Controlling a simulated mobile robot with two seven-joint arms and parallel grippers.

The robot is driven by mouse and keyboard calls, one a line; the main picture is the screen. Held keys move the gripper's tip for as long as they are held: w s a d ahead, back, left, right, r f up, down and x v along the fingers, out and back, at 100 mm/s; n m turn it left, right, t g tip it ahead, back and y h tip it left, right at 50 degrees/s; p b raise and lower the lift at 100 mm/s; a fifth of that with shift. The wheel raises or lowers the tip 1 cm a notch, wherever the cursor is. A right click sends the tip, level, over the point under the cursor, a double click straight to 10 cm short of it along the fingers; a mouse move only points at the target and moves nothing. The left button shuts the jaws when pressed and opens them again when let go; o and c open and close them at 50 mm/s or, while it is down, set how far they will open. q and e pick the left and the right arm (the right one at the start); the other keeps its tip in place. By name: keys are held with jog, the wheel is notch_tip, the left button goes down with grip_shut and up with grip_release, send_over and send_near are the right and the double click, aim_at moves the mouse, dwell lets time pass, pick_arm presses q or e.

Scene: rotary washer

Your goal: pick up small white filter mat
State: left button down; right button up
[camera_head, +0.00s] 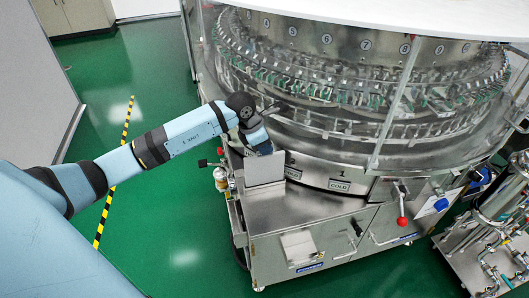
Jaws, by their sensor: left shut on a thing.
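My left gripper (264,149) is at the front left of the rotary washer, pointing down, with its fingers mostly hidden by the wrist. It is shut on a thin, pale, square sheet, which I take to be the small white filter mat (264,170). The mat is upright directly below the fingers, in front of the washer's curved lower wall. Its lower edge is close to the steel ledge (285,208); I cannot tell whether they touch. My right gripper is not in view.
The round washer (340,125) has a clear guard and numbered stations. A red-knobbed lever (402,221) is on its front right. A small gauge and valve (221,180) sit left of the mat. A steel pipe cart (500,240) stands at right. Green floor is open at left.

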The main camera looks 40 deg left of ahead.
pick_arm(q)
jog(key=v, duration=0.3)
jog(key=shift+r, duration=0.35)
jog(key=s+a, duration=1.1)
jog(key=s, duration=0.2)
notch_tip(320, 180, up, 9)
jog(key=p, duration=0.6)
jog(key=shift+p, duration=0.3)
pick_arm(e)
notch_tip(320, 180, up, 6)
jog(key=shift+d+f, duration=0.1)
pick_arm(q)
jog(key=shift+w, duration=0.15)
